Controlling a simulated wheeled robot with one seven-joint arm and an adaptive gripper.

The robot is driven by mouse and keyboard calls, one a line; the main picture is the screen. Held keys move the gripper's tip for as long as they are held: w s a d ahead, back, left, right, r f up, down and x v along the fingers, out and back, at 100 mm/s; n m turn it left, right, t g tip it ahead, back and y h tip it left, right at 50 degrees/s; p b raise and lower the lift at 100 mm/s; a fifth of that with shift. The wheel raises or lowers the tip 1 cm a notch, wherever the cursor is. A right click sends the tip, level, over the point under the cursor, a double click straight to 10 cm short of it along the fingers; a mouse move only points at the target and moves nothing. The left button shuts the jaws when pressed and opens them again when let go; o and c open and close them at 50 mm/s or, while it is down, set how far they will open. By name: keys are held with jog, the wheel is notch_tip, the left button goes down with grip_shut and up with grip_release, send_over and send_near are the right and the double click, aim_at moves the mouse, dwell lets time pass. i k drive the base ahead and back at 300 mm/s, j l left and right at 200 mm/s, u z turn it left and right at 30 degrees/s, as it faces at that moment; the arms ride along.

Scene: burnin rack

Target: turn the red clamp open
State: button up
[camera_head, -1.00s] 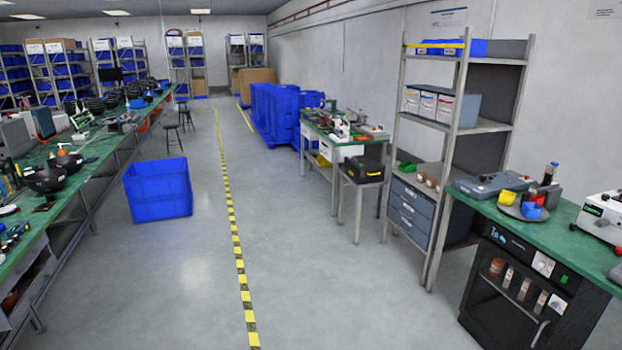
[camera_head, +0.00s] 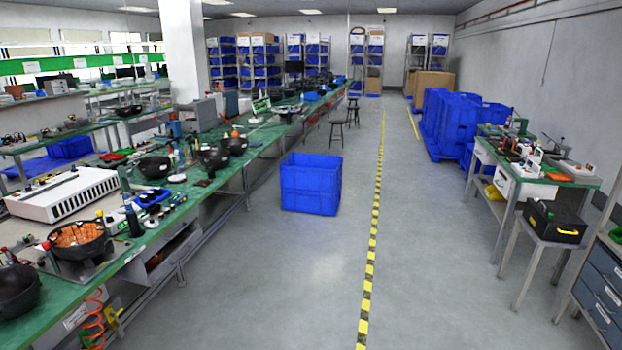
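I see no red clamp that I can make out in the head view. My gripper is not in view, and no part of my arm shows. A burn-in rack is not clearly identifiable from here either. Small items on the benches are too small to tell apart.
A long green workbench (camera_head: 150,238) with black bowls and a white instrument (camera_head: 65,194) runs along the left. A blue crate (camera_head: 311,184) stands on the floor left of the yellow-black floor line (camera_head: 373,225). A black toolbox (camera_head: 554,221) stands right.

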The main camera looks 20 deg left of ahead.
aim_at(47, 246)
jog(key=i+u, duration=0.2)
jog(key=i, duration=0.45)
jog(key=i+l+u, duration=0.15)
jog(key=i, duration=0.45)
jog(key=i+l+u, duration=0.2)
jog(key=i, duration=0.45)
jog(key=i+j+u, duration=0.1)
jog(key=i+u, duration=0.15)
jog(key=u, duration=0.15)
jog(key=i+u, duration=0.25)
jog(key=u, duration=0.2)
jog(key=i+u, duration=0.25)
jog(key=u, duration=0.15)
jog(key=i+l+u, duration=0.15)
jog(key=u, duration=0.25)
jog(key=i+l+u, duration=0.2)
jog(key=u, duration=0.2)
jog(key=i+l+u, duration=0.3)
jog(key=u, duration=0.2)
jog(key=i+l+u, duration=0.45)
jog(key=i+z, duration=0.25)
jog(key=i, duration=1.6)
